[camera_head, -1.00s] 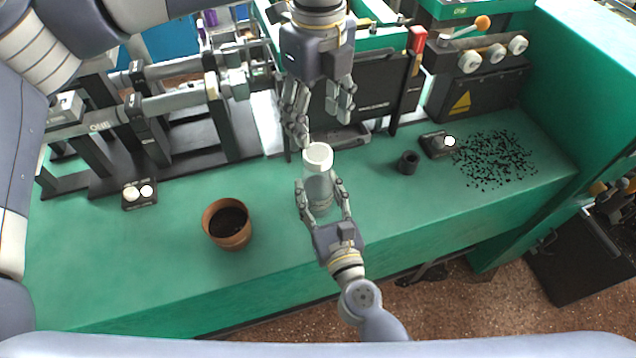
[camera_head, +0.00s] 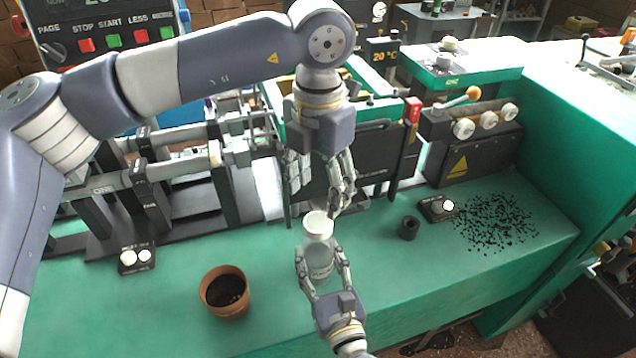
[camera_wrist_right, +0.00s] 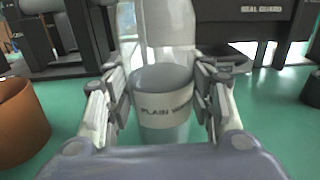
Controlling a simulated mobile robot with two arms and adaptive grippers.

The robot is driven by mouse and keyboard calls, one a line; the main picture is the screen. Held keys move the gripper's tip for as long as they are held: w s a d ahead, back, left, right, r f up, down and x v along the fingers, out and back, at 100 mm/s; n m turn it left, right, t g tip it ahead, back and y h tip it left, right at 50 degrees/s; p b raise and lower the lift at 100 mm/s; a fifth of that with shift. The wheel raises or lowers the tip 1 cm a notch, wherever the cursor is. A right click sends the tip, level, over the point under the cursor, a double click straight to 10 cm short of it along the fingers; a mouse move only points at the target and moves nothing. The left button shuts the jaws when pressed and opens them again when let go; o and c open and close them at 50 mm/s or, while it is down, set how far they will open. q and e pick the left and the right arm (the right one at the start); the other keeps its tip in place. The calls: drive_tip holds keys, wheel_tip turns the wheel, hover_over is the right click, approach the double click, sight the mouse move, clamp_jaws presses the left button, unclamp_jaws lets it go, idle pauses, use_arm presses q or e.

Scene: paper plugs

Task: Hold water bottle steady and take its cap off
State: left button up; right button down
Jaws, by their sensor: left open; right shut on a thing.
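The water bottle (camera_head: 319,264) stands upright on the green bench, clear with a pale label. Its white cap (camera_head: 318,222) is on top. My right gripper (camera_head: 322,272) is shut around the bottle's body from the near side. The right wrist view also shows the bottle (camera_wrist_right: 163,122) between both fingers, its label lettering partly readable; its top runs out of frame. My left gripper (camera_head: 320,198) points down from above, open and empty.
A brown plant pot (camera_head: 224,292) stands left of the bottle. A small black cylinder (camera_head: 408,228) and a black button box (camera_head: 436,208) stand to the right, with scattered black bits (camera_head: 494,222) beyond. Machinery lines the back of the bench.

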sight(318, 221)
use_arm(q)
drive_tip(key=m, duration=0.9)
drive_tip(key=shift+m, duration=0.4)
drive_tip(key=m, duration=0.4)
drive_tip(key=shift+m, duration=0.3)
drive_tip(key=m, duration=0.4)
drive_tip(key=shift+m, duration=0.4)
drive_tip(key=m, duration=0.4)
drive_tip(key=shift+m, duration=0.3)
drive_tip(key=m, duration=0.4)
drive_tip(key=shift+m, duration=0.4)
drive_tip(key=m, duration=0.4)
drive_tip(key=shift+m, duration=0.3)
drive_tip(key=m, duration=0.4)
drive_tip(key=shift+f+m, duration=0.25)
drive_tip(key=shift+m, duration=0.05)
wheel_tip(318, 221, down, 8)
drive_tip(key=shift+r, duration=0.25)
drive_tip(key=shift+c, duration=0.3)
